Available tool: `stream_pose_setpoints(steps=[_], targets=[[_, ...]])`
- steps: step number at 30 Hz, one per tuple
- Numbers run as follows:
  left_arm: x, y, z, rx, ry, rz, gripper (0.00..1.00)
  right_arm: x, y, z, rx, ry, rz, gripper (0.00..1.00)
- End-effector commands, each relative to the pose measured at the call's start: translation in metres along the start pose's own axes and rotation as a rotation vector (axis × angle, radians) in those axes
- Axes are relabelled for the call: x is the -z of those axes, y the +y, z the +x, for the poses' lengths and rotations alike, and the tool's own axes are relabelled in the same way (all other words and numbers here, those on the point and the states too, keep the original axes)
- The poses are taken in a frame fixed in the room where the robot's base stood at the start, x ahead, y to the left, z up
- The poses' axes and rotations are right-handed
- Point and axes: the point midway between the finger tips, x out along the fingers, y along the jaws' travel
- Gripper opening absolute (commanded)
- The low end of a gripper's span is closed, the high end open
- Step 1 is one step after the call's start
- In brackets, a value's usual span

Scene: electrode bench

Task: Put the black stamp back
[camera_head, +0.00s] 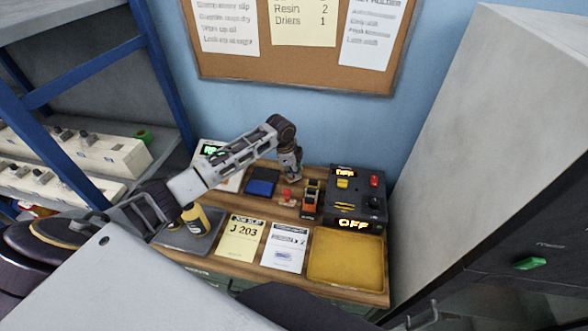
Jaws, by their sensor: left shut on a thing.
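My left arm reaches in from the left over the bench. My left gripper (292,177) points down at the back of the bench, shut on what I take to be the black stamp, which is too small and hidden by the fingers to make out. A small red-topped piece (288,193) stands just below the gripper in the picture. A blue pad (262,182) lies to the left of the gripper. An orange and black item (310,201) stands to its right. My right gripper is not in view.
A black control box (357,198) with "OFF" displays stands at the right. In front lie a yellow tray (345,259), a white card (285,247) and a yellow job slip (241,238). A tall grey cabinet (480,120) bounds the right side.

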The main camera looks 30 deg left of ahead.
Motion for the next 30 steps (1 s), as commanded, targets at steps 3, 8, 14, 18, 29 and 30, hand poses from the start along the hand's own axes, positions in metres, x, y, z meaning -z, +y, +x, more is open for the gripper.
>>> stream_pose_setpoints(steps=[3, 8, 14, 18, 29, 30], targets=[[0.0000, 0.0000, 0.0004, 0.000, 0.000, 0.000, 0.08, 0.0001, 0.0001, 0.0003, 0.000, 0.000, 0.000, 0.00], [0.0000, 0.0001, 0.0008, 0.000, 0.000, 0.000, 0.08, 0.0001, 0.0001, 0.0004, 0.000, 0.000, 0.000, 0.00], [-0.0004, 0.0005, 0.0027, 0.000, 0.000, 0.000, 0.34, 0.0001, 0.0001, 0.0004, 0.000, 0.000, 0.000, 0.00], [-0.0003, 0.0005, 0.0025, 0.000, 0.000, 0.000, 0.45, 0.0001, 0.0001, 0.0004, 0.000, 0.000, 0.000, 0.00], [0.0000, -0.0001, 0.0004, 0.001, 0.001, 0.000, 0.45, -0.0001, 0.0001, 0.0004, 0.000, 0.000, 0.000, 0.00], [0.0001, -0.0002, -0.0008, 0.001, 0.001, 0.000, 0.45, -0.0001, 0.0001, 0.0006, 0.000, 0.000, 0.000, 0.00]])
